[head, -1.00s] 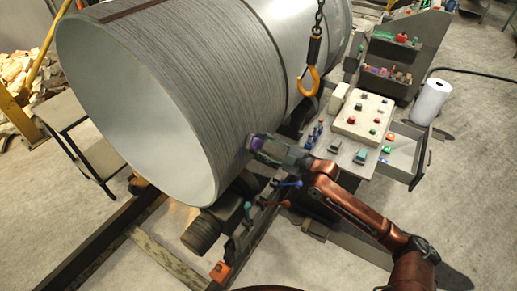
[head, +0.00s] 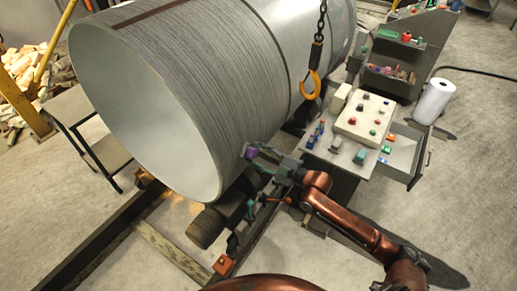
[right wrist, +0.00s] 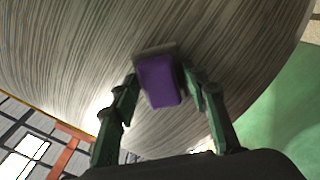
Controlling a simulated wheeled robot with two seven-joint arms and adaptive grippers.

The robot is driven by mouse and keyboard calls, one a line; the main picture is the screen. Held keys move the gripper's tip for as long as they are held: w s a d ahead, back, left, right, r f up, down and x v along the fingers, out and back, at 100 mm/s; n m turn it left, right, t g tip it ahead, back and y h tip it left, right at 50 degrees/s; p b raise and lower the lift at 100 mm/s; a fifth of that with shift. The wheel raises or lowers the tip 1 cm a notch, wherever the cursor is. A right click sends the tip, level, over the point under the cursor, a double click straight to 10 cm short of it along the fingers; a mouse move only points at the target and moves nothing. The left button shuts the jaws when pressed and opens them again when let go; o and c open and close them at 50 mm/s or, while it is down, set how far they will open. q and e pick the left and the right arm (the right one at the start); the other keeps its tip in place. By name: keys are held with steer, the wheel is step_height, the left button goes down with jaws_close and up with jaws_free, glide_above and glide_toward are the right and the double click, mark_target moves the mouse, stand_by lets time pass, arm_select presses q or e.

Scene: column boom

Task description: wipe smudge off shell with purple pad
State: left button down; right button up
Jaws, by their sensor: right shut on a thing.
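The shell is a large grey ribbed cylinder (head: 215,90) lying on its side, its open end facing left. It also fills much of the right wrist view (right wrist: 70,50). My right gripper (head: 257,153) is shut on the purple pad (head: 250,152), low on the shell's right side. In the right wrist view the pad (right wrist: 158,82) sits between the two green fingers, in front of the ribbed surface. I cannot tell whether it touches the shell. My left gripper is not in view.
A yellow hook (head: 311,84) hangs on a chain beside the shell. A control panel (head: 365,118) with an open drawer (head: 405,152) stands right of my gripper. A dark roller (head: 207,227) and rails lie below the shell. A small table (head: 75,105) stands at left.

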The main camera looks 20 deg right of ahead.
steer(key=shift+s+a+r+p, duration=0.25)
steer(key=shift+s+a+p, duration=0.25)
steer(key=shift+a, duration=0.15)
steer(key=shift+s+a+f, duration=0.1)
steer(key=shift+s+a, duration=0.15)
steer(key=shift+a, duration=0.1)
steer(key=shift+s+a+p, duration=1.15)
steer(key=shift+a+p, duration=0.3)
steer(key=shift+p, duration=0.05)
steer(key=shift+s+d+f, duration=0.1)
steer(key=shift+s+d, duration=0.25)
steer(key=shift+p+v, duration=0.45)
steer(key=shift+v, duration=2.1)
